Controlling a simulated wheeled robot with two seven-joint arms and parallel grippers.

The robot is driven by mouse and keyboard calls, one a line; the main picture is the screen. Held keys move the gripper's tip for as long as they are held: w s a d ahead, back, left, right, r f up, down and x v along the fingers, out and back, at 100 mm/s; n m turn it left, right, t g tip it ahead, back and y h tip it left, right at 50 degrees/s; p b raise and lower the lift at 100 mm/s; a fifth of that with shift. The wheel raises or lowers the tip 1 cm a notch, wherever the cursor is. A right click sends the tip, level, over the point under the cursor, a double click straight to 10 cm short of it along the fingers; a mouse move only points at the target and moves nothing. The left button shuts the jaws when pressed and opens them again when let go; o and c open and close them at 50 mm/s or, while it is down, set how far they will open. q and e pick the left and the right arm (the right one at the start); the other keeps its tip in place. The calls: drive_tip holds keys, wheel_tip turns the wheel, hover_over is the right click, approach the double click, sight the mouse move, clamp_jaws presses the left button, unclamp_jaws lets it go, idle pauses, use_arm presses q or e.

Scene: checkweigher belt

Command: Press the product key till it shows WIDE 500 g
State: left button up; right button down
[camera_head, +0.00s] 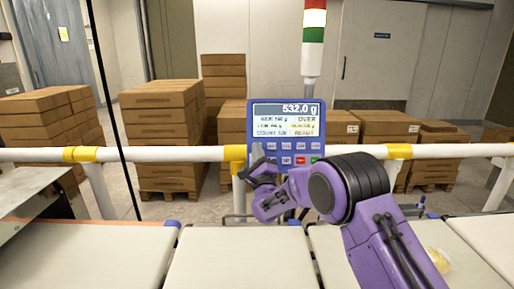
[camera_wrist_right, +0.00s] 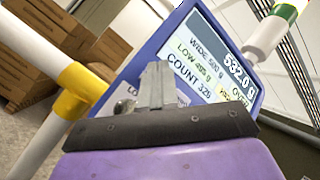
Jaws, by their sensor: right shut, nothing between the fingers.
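The blue checkweigher terminal (camera_head: 286,108) stands behind the belts. Its display (camera_head: 286,120) reads 532.0 g on top. In the right wrist view the display (camera_wrist_right: 208,62) reads WIDE 500 g, LOW 495 g, COUNT 326, with OVER partly visible. Below the display in the head view are rows of keys (camera_head: 286,147), including a red one. My right gripper (camera_head: 257,157) is shut and empty, its fingertips at the lower left of the terminal by the left-hand keys. The fingers (camera_wrist_right: 155,82) cover the keypad in the wrist view; I cannot tell whether they touch a key. My left gripper is not in view.
A white rail (camera_head: 180,154) with yellow joints runs behind the belts. Pale belts (camera_head: 235,262) lie in front. A yellowish item (camera_head: 438,260) sits on the right, partly behind my right arm. A red, white and green light column (camera_head: 313,38) rises above the terminal. Stacked cartons (camera_head: 160,120) stand behind.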

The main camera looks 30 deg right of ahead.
drive_tip(key=shift+s+a+r, duration=0.2)
drive_tip(key=shift+s+a, duration=0.05)
drive_tip(key=shift+s, duration=0.25)
drive_tip(key=shift+s+a+r+p, duration=0.1)
drive_tip(key=shift+s+a+r, duration=0.2)
drive_tip(key=shift+s, duration=0.4)
drive_tip(key=shift+s+a+r+p, duration=0.15)
drive_tip(key=shift+s+a, duration=0.25)
drive_tip(key=shift+s, duration=0.35)
drive_tip(key=shift+s+a+r+p, duration=0.1)
drive_tip(key=shift+s+a+r, duration=0.2)
drive_tip(key=shift+s, duration=0.4)
drive_tip(key=shift+f, duration=0.1)
drive_tip(key=s+a+r, duration=0.2)
drive_tip(key=s+a, duration=0.1)
drive_tip(key=s, duration=0.4)
drive_tip(key=shift+s+a+r+p, duration=0.25)
drive_tip(key=shift+s+a+p, duration=0.1)
drive_tip(key=shift+s+a, duration=0.05)
